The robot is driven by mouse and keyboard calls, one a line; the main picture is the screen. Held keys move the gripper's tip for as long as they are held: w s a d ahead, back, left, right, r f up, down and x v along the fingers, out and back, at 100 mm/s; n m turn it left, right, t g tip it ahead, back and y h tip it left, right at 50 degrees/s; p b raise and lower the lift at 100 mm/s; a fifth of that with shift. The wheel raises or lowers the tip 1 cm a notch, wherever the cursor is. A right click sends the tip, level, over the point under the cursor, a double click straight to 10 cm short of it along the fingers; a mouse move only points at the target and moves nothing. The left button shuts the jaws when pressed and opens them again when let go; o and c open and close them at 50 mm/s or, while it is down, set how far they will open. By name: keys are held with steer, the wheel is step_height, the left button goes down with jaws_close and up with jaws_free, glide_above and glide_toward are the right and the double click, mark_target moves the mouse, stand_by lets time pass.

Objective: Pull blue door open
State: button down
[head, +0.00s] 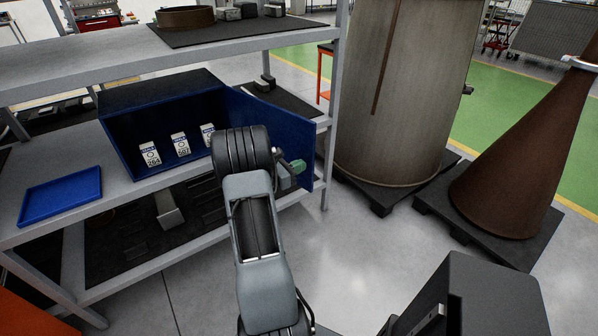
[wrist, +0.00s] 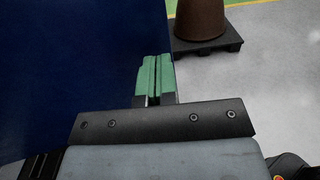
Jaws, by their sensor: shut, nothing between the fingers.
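The blue door (head: 278,122) stands open at the right side of a blue cabinet (head: 122,138) in the head view, swung outward from the cabinet front. My gripper (head: 298,166) is shut and empty, with green fingertips close to the door's lower outer part. In the wrist view, the door (wrist: 70,65) fills the left side as a dark blue panel. My shut green fingertips (wrist: 155,78) lie at its right edge there; I cannot tell whether they touch it. My arm hides part of the cabinet's right side and the door. No handle is visible.
Several white numbered boxes (head: 180,144) stand inside the cabinet. A blue tray (head: 62,196) lies on the same grey shelf, left. A shelf post (head: 332,110) stands right of the door. A large grey cylinder (head: 405,90) and brown cone (head: 515,160) stand on black pallets further right.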

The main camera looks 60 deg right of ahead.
stand_by(0.3)
steer(key=w+a+b, duration=0.1)
steer(key=w+a, duration=0.2)
steer(key=a, duration=1)
steer(key=shift+a, duration=0.35)
steer(key=shift+w, duration=0.1)
steer(key=s+a+f+m+t+y, duration=0.2)
steer(key=a+f+m+t+y, duration=0.15)
steer(key=a+m+y, duration=0.8)
steer(key=w+a+r+t+y, duration=0.1)
steer(key=a+r+t, duration=0.2)
steer(key=a, duration=0.4)
steer(key=w+a+r+t+y+p, duration=0.1)
steer(key=w+a+r+t, duration=0.1)
steer(key=a, duration=0.6)
steer(key=w+a+r+t+y, duration=0.2)
steer(key=a+r+t, duration=0.2)
steer(key=a+r, duration=0.2)
steer(key=shift+a+r+t, duration=0.2)
steer(key=shift+a+t, duration=0.15)
steer(key=shift+a, duration=0.85)
